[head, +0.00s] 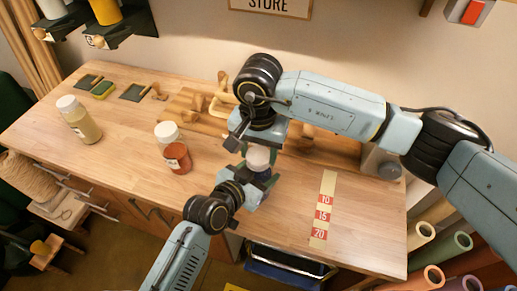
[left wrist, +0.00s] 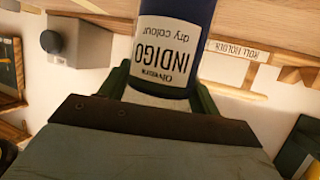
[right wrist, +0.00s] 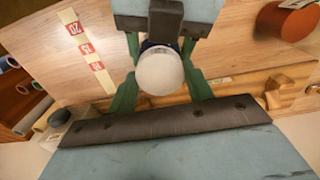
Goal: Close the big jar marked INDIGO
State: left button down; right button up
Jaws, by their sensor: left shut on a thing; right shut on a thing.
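The big INDIGO jar (left wrist: 165,50) has a dark blue body and a white label, upside down in the left wrist view. Its body is between the fingers of my left gripper (head: 262,182), which is shut on it above the table. A round white lid (right wrist: 160,72) is directly over the dark blue jar in the right wrist view. My right gripper (right wrist: 158,88) is shut on it, with green fingers at both sides. The lid (head: 258,157) also shows in the head view between the two grippers. I cannot tell whether it is fully seated.
A yellowish jar (head: 78,118) stands farther left. A numbered strip (head: 323,210) lies to the right. Wooden racks fill the back; the front left is clear.

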jog(key=shift+c, duration=0.6)
jog(key=m, duration=1)
jog(key=o, duration=1.1)
jog(key=shift+r, duration=2.25)
